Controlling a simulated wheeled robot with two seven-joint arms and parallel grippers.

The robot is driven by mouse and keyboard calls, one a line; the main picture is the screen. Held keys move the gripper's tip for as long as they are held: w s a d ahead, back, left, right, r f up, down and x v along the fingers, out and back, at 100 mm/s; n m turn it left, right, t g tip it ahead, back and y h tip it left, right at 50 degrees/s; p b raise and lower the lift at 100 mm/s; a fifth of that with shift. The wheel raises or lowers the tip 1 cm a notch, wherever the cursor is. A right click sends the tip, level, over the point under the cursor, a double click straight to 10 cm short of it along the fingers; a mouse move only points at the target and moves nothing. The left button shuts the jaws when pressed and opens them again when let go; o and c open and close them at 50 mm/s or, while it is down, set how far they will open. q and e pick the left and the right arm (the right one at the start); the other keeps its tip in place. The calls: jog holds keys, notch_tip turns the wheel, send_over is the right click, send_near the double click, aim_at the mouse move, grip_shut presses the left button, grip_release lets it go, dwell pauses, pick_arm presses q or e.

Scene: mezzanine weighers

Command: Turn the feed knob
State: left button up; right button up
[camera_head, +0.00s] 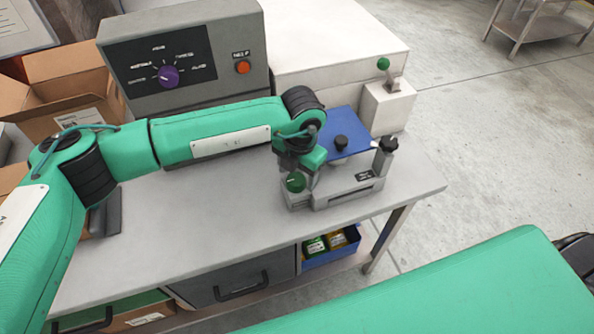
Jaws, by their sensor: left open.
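A purple rotary knob (168,76) with a light pointer sits on the grey control box's dark panel, ringed by labels too small to read surely. A dark green knob (295,181) is on the front left of a small grey fixture (348,193) on the bench. I cannot tell which one is the feed knob. My left gripper (308,172) is open, pointing down over the fixture beside the green knob. Its fingers are partly hidden by its own wrist, so contact is unclear. My right gripper is out of view; only my right arm shows.
The fixture has a blue plate (347,131) and black knobs (388,144). An orange button (243,67) is on the control box. A white unit with a green-tipped lever (384,64) stands behind. Cardboard boxes (62,98) are at left. The bench middle (200,215) is clear.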

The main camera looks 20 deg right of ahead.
pick_arm(q)
jog(key=shift+f, duration=0.7)
